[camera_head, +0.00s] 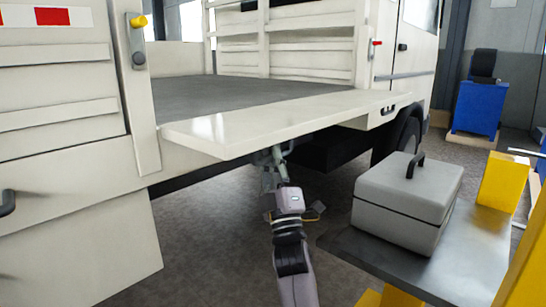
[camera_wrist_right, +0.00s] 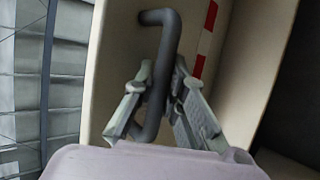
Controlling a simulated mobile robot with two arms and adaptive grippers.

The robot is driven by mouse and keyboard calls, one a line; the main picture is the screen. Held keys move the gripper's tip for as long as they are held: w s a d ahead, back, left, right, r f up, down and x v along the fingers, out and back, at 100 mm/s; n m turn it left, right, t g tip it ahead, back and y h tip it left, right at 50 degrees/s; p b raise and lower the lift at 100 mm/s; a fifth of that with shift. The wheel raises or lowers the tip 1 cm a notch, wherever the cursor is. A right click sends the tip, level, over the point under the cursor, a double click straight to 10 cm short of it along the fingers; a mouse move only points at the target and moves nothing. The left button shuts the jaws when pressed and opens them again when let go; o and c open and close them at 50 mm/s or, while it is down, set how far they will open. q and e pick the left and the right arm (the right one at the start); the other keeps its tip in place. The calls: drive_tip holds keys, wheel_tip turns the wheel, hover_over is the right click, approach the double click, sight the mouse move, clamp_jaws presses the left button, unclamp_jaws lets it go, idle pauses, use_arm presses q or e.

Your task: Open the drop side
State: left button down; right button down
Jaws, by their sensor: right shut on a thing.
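The drop side (camera_head: 270,120) of the truck bed is a white panel. In the head view it is swung outward and lies about level, sticking out from the bed. My right gripper (camera_head: 276,158) is below its outer edge, with the fingertips partly hidden by the panel. In the right wrist view, the right gripper (camera_wrist_right: 158,85) has its fingers on both sides of a dark grey bar handle (camera_wrist_right: 160,50) on the panel, shut on it. A red and white strip (camera_wrist_right: 206,40) shows beside the handle. My left gripper is not in view.
A yellow-tipped latch (camera_head: 138,22) and a red-tipped latch (camera_head: 376,44) sit on the posts at either end of the opening. A grey toolbox (camera_head: 405,205) stands on a dark shelf (camera_head: 375,262) close to the right. The bed floor (camera_head: 225,92) is bare.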

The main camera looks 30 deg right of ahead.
drive_tip(key=c, duration=1.6)
unclamp_jaws()
drive_tip(key=shift+r, duration=0.1)
drive_tip(key=shift+s, duration=0.1)
drive_tip(key=s+a+f, duration=0.2)
drive_tip(key=s+a, duration=0.1)
drive_tip(key=s, duration=1)
drive_tip(key=shift+s+f, duration=0.15)
drive_tip(key=shift+s, duration=0.2)
